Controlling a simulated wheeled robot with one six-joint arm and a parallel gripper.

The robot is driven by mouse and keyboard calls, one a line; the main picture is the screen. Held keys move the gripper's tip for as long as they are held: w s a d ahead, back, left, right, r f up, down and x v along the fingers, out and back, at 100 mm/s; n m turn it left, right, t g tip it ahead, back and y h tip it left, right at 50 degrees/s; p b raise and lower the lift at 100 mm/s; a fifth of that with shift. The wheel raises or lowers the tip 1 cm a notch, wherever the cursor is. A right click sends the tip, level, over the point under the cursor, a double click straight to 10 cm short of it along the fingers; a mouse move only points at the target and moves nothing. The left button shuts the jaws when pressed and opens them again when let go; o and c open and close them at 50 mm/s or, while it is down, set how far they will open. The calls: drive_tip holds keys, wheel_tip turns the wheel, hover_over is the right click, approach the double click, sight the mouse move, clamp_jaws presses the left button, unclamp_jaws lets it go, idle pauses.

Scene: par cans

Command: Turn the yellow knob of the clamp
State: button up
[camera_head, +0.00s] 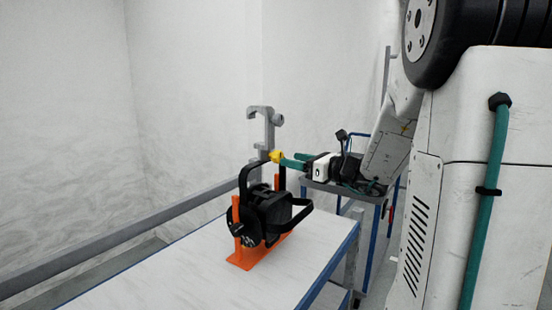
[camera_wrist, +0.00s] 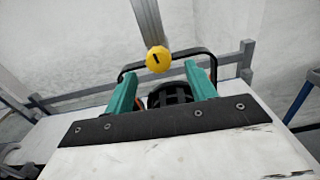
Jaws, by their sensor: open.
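The yellow knob (camera_head: 276,156) sits on the side of the grey clamp (camera_head: 262,118), above the black par can (camera_head: 262,212). The can is held in an orange stand (camera_head: 238,257) on the white table. My gripper (camera_head: 284,161) reaches in from the right with its green fingertips at the knob. In the wrist view the knob (camera_wrist: 158,60) shows as a round yellow face with a dark slot, just beyond and between the two green fingers (camera_wrist: 160,72). The fingers are apart and empty. I cannot tell whether either finger touches the knob.
The white table (camera_head: 180,270) has bare room in front and to the left of the stand. A grey rail (camera_head: 110,240) runs along the left. The can's black bracket (camera_wrist: 215,58) arches behind the fingers.

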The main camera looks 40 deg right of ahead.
sight(279, 157)
drive_tip(key=x, duration=0.5)
drive_tip(key=shift+w+a, duration=0.25)
drive_tip(key=shift+w, duration=0.1)
